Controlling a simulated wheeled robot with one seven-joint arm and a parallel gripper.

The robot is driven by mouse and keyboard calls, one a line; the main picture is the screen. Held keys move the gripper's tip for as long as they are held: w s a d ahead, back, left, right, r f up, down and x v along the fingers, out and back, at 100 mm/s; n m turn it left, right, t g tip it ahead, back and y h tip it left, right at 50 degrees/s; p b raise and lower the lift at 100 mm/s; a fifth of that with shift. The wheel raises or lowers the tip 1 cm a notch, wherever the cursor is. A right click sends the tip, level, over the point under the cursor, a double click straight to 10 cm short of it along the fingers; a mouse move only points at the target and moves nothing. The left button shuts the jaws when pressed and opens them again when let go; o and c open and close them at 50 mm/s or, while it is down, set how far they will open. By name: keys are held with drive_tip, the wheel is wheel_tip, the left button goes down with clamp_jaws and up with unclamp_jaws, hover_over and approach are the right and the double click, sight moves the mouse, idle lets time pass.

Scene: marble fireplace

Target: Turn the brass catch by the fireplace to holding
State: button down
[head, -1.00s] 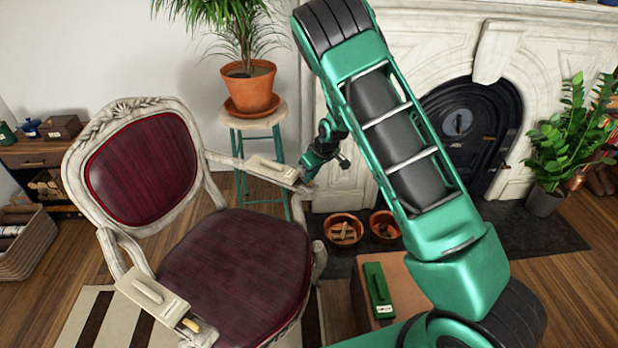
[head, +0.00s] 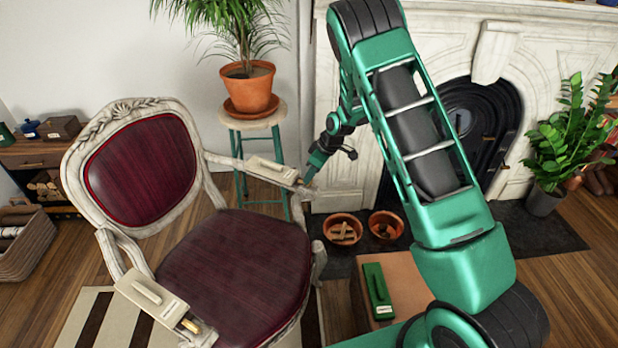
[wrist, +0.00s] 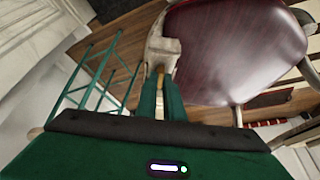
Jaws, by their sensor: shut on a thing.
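The dark red chair (head: 235,262) has a cream box on each armrest. The box on the fireplace-side armrest (head: 268,168) lies just left of my gripper (head: 306,181). In the wrist view my gripper (wrist: 162,90) is shut on the brass catch (wrist: 160,76) at the pale armrest end. Only a small yellowish piece of that catch shows; the fingers hide the rest, so I cannot tell its setting. The other armrest's box (head: 152,297) carries a second brass catch (head: 191,326), with nothing touching it. The marble fireplace (head: 460,40) stands behind my arm.
A green stool (head: 250,123) with a potted plant (head: 248,85) stands behind the chair arm. Two terracotta bowls (head: 343,230) sit on the hearth. A green box (head: 378,290) lies on a brown block (head: 405,275). A leafy plant (head: 560,140) stands right.

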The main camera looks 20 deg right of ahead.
drive_tip(key=shift+w+d, duration=0.1)
drive_tip(key=shift+d, duration=0.05)
drive_tip(key=c, duration=1.9)
unclamp_jaws()
drive_tip(key=shift+o, duration=0.2)
drive_tip(key=shift+r, duration=0.1)
drive_tip(key=v, duration=1)
drive_tip(key=shift+r, duration=0.25)
